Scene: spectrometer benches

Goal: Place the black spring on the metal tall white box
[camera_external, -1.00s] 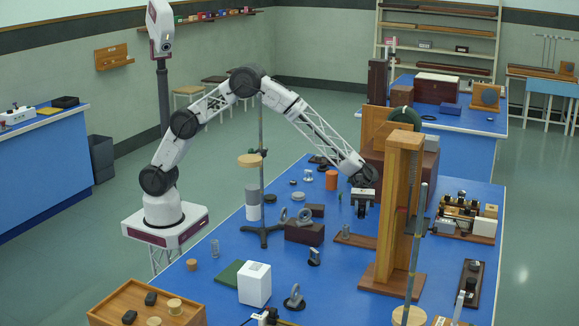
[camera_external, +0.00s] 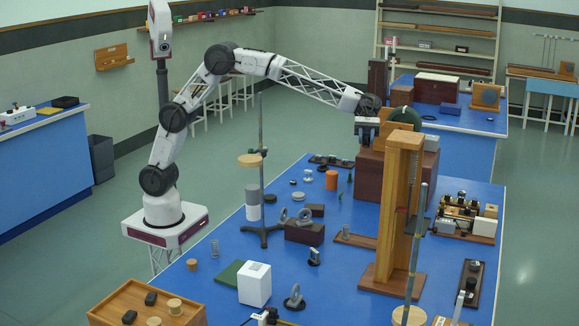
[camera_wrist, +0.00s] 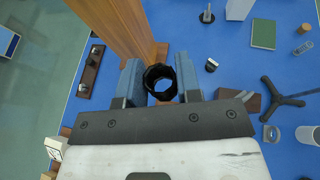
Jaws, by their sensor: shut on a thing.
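My gripper (camera_external: 367,137) is raised near the tall wooden stand, beside the brown box at the back of the bench. In the wrist view my gripper (camera_wrist: 160,84) is shut on the black spring (camera_wrist: 160,70), a dark ring seen from above between the two blue-grey fingers. The spring is hard to make out in the external view. The white box (camera_external: 254,284) stands upright at the front left of the bench, far from my gripper. It also shows at the top edge of the wrist view (camera_wrist: 239,8), partly cut off.
The tall wooden stand (camera_external: 403,190) rises close to my gripper. A brown box (camera_external: 385,165) stands below and behind it. A tripod stand (camera_external: 263,237) with a tall rod stands left of centre. A green slab (camera_external: 228,273) lies beside the white box.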

